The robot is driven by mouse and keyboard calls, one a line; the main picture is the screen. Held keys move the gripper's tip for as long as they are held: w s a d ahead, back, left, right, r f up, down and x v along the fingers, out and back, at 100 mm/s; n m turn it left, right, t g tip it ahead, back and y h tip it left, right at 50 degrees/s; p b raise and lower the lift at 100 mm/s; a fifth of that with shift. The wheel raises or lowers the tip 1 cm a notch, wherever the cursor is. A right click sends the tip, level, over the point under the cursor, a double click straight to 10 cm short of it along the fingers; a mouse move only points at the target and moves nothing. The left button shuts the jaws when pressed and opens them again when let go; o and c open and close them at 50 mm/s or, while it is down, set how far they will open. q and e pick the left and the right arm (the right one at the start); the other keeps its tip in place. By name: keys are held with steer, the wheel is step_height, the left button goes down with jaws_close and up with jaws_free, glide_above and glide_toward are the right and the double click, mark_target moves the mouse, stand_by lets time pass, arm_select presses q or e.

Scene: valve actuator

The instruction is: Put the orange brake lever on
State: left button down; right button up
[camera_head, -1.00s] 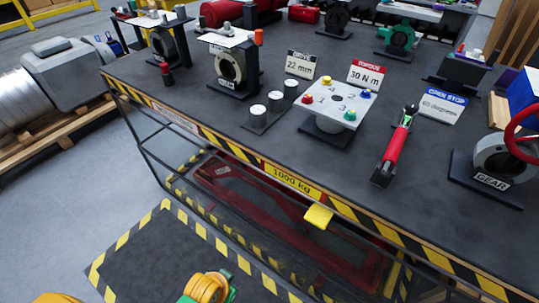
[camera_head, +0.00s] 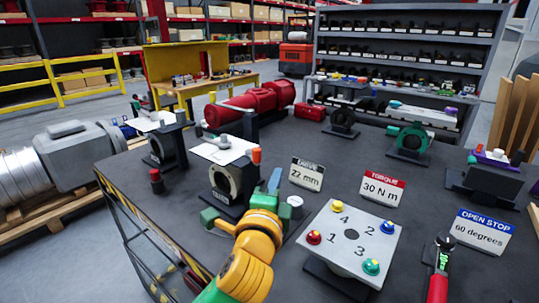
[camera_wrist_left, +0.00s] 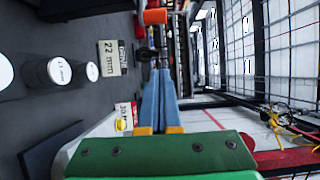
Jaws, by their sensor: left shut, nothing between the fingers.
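An orange lever-like piece (camera_head: 256,156) stands upright at the top of the dark-framed unit with a grey ring (camera_head: 222,183) on the table. It also shows at the top of the left wrist view (camera_wrist_left: 155,17). My left gripper (camera_head: 274,178) has blue fingers pressed together and empty. It is above the table, in front of and slightly right of the orange piece, and apart from it. In the left wrist view the blue fingertips (camera_wrist_left: 160,66) meet, pointing toward the orange piece. My left arm hides part of the table and the row of weights. My right gripper is not in view.
A white numbered plate (camera_head: 350,240) with coloured knobs stands right of my left gripper. Signs read 22 mm (camera_head: 307,174), 30 N m (camera_head: 382,187) and 60 degrees (camera_head: 482,233). A red-handled tool (camera_head: 439,275) is at the lower right. Bare tabletop lies between these.

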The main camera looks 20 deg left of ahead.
mark_target(253, 152)
arm_select(q)
steer(key=w+a+p, duration=0.3)
steer(key=w+a, duration=0.1)
steer(key=w, duration=0.3)
steer(key=shift+a, duration=0.35)
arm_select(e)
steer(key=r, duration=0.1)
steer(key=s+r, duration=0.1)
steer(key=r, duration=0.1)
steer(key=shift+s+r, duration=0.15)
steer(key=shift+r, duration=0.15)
arm_select(q)
steer(key=shift+w+r, duration=0.1)
steer(key=shift+p, duration=0.3)
